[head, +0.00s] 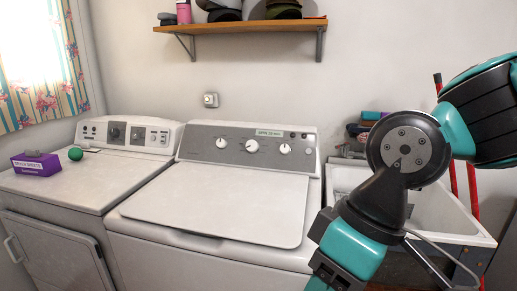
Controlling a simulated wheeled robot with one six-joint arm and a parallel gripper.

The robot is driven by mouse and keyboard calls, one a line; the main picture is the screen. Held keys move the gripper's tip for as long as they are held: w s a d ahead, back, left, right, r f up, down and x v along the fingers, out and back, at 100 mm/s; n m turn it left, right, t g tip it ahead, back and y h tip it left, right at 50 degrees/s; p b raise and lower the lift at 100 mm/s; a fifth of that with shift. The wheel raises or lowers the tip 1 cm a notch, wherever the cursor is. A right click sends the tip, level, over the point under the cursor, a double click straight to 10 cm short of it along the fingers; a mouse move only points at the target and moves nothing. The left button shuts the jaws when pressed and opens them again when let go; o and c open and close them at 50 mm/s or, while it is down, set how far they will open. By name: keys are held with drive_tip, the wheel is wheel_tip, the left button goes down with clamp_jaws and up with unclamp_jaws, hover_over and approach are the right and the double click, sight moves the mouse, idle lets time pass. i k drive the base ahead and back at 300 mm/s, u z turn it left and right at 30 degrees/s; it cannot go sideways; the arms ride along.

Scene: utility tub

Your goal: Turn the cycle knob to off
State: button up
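The white top-loading washer (145,205) stands in the middle of the head view with its lid shut. My arm comes down at the right, apart from the panels; my gripper is out of view below.
A purple box (37,164) and a green ball (75,154) sit on the dryer. A wooden shelf (240,27) hangs above the washer. A white utility tub (345,177) stands at the right, partly behind my arm. The space above the washer lid is clear.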

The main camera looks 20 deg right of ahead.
sight(252, 146)
drive_tip(key=z, duration=0.15)
drive_tip(key=k, duration=0.25)
drive_tip(key=u, duration=0.45)
drive_tip(key=i, duration=1.2)
drive_tip(key=z, duration=0.5)
